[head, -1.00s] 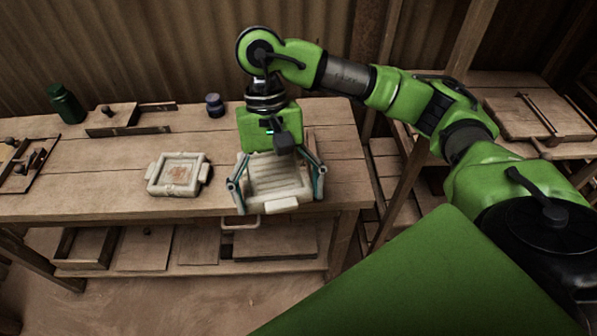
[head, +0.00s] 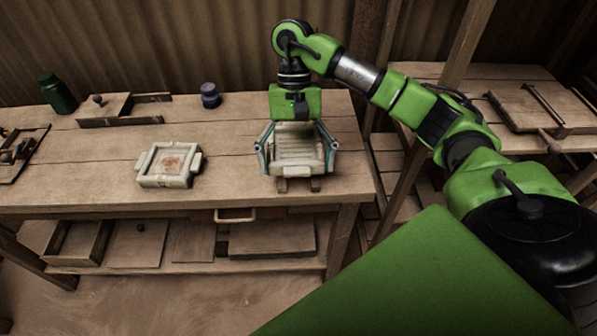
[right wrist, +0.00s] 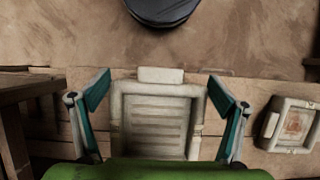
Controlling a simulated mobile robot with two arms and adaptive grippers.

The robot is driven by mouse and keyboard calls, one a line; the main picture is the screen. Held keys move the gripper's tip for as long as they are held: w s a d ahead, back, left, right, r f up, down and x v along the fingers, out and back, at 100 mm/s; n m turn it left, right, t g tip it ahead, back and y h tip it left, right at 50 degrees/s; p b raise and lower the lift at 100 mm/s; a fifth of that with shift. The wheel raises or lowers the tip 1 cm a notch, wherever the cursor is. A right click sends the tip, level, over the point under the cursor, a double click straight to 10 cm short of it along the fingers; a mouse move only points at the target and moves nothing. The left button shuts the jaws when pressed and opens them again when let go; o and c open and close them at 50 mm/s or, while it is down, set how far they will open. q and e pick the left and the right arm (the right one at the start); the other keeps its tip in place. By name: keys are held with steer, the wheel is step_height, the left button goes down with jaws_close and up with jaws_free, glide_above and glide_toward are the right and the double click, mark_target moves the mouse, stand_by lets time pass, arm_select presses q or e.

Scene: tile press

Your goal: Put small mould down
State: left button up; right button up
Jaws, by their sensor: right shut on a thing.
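My right gripper (head: 296,160) is shut on a pale, square-framed mould (head: 297,146) with a ribbed inside, which I take to be the small mould. Its fingers grip it from both sides. The mould is over the right end of the workbench, and brown wooden pieces (head: 316,184) show under its front edge. I cannot tell whether it touches them. The right wrist view shows the mould (right wrist: 158,125) between the teal finger pads of the gripper (right wrist: 160,95). My left gripper is not in view.
A second pale mould (head: 168,181) with a reddish inside lies on the workbench (head: 100,190) to the left. A green bottle (head: 58,95), a dark jar (head: 210,96) and a wooden tool (head: 110,108) stand farther back. The bench between the two moulds is clear.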

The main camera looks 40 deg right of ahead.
steer(key=shift+w+d+f, duration=0.2)
steer(key=shift+d+f, duration=0.05)
steer(key=shift+f, duration=0.1)
steer(key=f, duration=0.1)
steer(key=f+b, duration=0.1)
steer(key=f, duration=0.1)
steer(key=shift+w+d+b, duration=0.1)
steer(key=shift+d+b, duration=0.1)
steer(key=shift+b, duration=0.1)
steer(key=shift+f, duration=0.35)
steer(key=shift+f, duration=0.1)
steer(key=o, duration=1.6)
steer(key=shift+o, duration=0.2)
